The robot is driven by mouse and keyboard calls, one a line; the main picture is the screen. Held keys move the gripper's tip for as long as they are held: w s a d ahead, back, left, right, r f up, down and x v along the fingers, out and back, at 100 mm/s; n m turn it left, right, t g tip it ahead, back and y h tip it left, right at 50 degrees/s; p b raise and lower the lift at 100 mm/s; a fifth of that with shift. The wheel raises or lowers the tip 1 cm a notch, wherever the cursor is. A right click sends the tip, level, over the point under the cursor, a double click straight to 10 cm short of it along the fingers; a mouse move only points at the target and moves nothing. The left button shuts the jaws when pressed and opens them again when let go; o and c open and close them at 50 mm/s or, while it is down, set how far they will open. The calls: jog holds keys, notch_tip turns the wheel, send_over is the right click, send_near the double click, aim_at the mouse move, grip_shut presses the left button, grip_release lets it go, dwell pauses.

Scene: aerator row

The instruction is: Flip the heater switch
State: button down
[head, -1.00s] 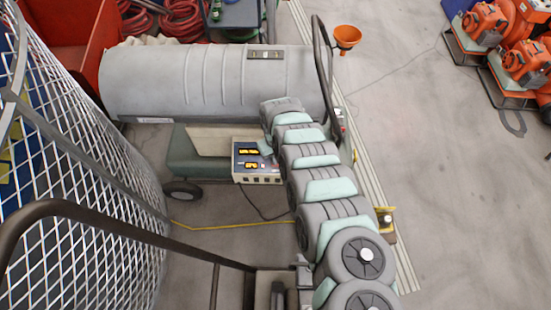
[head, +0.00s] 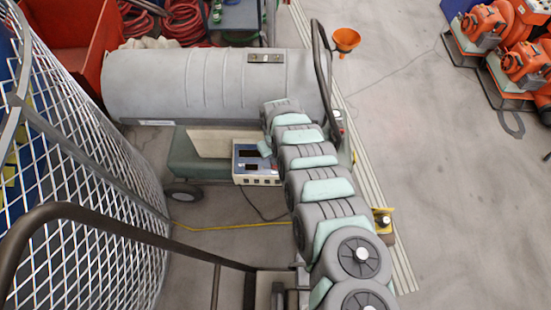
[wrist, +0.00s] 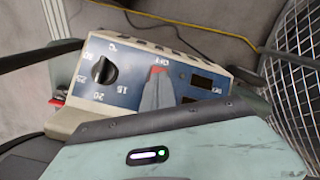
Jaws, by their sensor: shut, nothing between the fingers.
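The heater (head: 210,85) is a large grey cylinder lying on a wheeled frame in the head view. Its control box (head: 258,178) stands below, with two dark display windows. In the wrist view the box's blue panel (wrist: 125,85) carries a black dial (wrist: 103,70) at the left and dark displays at the right. A small red switch (wrist: 158,69) shows between them, at the tip of my gripper (wrist: 156,82). My gripper is shut with nothing in it. It covers part of the switch, and I cannot tell whether they touch.
A black handle bar (head: 322,70) rises at the heater's right end, close to my arm. A wire mesh cage (head: 90,190) fills the left. A yellow cord (head: 232,226) runs along the floor. Floor at the right is mostly clear.

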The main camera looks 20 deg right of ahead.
aim_at(276, 167)
notch_tip(276, 167, up, 5)
jog(key=p, duration=0.4)
jog(key=shift+p, duration=0.35)
